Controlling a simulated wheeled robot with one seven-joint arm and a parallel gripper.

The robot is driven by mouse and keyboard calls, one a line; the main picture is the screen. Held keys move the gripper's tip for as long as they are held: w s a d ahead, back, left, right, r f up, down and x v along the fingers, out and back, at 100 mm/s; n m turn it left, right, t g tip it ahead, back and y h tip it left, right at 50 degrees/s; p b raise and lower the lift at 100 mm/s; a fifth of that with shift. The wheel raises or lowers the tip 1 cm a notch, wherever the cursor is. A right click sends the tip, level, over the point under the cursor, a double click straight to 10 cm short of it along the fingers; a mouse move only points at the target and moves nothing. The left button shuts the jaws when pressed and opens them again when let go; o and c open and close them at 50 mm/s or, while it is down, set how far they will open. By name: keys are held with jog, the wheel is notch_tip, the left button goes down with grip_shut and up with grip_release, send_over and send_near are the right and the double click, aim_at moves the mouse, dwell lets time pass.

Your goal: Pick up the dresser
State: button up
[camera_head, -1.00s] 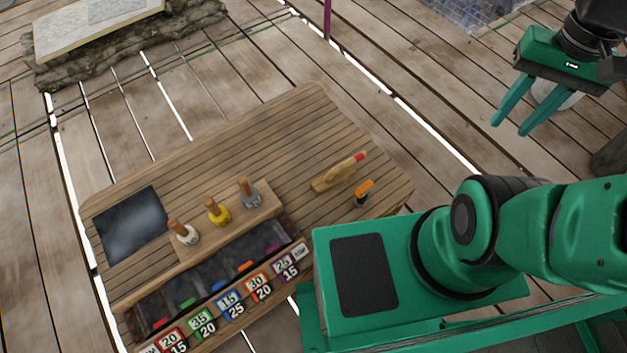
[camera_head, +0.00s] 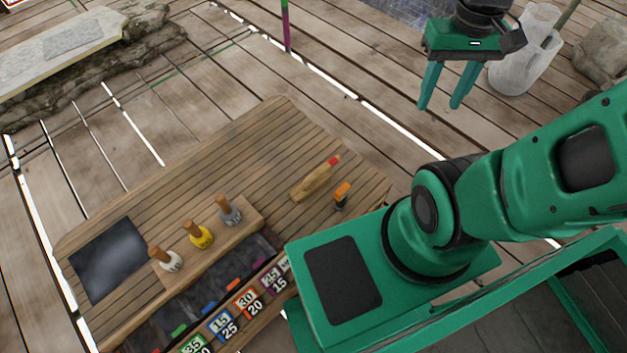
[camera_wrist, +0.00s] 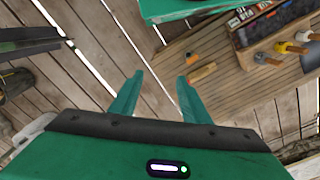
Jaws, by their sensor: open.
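A pale wooden tool with a red end (camera_head: 315,182), which I take to be the dresser, lies on the right part of the wooden workbench (camera_head: 262,137). It also shows in the wrist view (camera_wrist: 203,72). A small orange-topped tool (camera_head: 342,193) is close beside it, towards my base. My gripper (camera_head: 438,105) is open and empty. It hangs above the plank floor, up and right of the bench in the head view. In the wrist view the dresser appears just right of the open fingers (camera_wrist: 160,76), well beyond them.
Wooden-handled pieces in white (camera_head: 168,261), yellow (camera_head: 200,237) and grey (camera_head: 230,213) stand on a raised board. A numbered bin rack (camera_head: 235,318) runs along the bench's near edge. A dark sheet (camera_head: 108,260) lies at left. A whitish bucket (camera_head: 525,55) stands behind my gripper.

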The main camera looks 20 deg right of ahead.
jog(key=w+a+f+n, duration=0.2)
jog(key=w+f+n, duration=0.5)
jog(key=w, duration=0.3)
jog(key=n+h, duration=0.1)
jog(key=n, duration=1.8)
send_near(316, 172)
jog(key=shift+s+f+t, duration=0.25)
jog(key=shift+t, duration=0.15)
jog(key=shift+w+d+f, duration=0.1)
jog(key=shift+d+f, duration=0.1)
jog(key=shift+f, duration=1.55)
jog(key=shift+w+d+f, duration=0.1)
jog(key=shift+d+f, duration=0.15)
jog(key=shift+f, duration=1.45)
jog(key=shift+w+d+f, duration=0.1)
jog(key=shift+d+f, duration=0.1)
jog(key=shift+f, duration=1.55)
grip_shut()
